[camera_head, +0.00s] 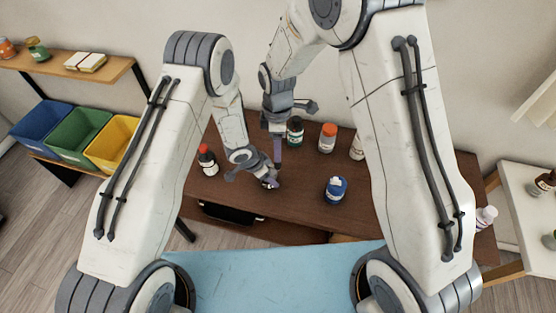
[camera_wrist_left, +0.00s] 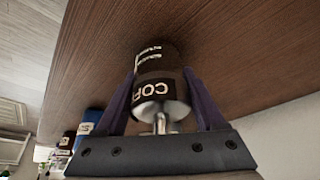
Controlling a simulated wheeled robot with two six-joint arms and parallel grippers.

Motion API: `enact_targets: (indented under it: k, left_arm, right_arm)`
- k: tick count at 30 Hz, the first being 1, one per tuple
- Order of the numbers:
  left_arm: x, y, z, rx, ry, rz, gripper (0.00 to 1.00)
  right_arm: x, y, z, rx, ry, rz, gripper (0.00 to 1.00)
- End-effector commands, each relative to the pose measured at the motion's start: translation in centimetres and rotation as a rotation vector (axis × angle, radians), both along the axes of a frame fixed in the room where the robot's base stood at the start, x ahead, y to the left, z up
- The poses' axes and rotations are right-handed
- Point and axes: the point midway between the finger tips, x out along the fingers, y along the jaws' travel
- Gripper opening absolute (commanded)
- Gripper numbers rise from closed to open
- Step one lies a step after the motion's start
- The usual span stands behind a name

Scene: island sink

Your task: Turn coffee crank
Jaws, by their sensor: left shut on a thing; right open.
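The coffee grinder (camera_wrist_left: 160,75) is a dark cylinder with "COF" lettering and a silvery metal end. In the left wrist view it sits between the two purple fingers of my left gripper (camera_wrist_left: 160,100), which is shut on it. A thin metal stem (camera_wrist_left: 160,123) shows at its end; the crank's handle is not clear. In the head view my left gripper (camera_head: 269,182) is low over the brown table, and the grinder is mostly hidden there. My right gripper (camera_head: 278,148) is open and points down just behind and above the left one.
Coloured bins (camera_head: 75,135) stand at the left.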

Motion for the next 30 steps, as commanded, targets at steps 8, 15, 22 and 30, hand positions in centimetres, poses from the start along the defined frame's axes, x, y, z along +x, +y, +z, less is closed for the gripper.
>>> enact_targets:
  k: [8, 15, 22, 30]
  left_arm:
    - [0.0, 0.0, 0.0, -0.001, 0.0, 0.0, 0.09]
    - [0.0, 0.0, 0.0, -0.001, 0.0, 0.0, 0.09]
    - [0.0, 0.0, 0.0, -0.001, 0.0, 0.0, 0.09]
    - [0.0, 0.0, 0.0, -0.001, 0.0, 0.0, 0.09]
  right_arm:
    - [-0.1, 0.0, -5.2, -0.001, 0.003, -0.001, 0.59]
    - [0.0, 0.0, -7.0, 0.0, 0.0, -0.002, 0.59]
    - [0.0, 0.0, -7.1, 0.0, -0.001, -0.002, 0.59]
    - [0.0, 0.0, -7.1, 0.0, -0.001, -0.002, 0.0]
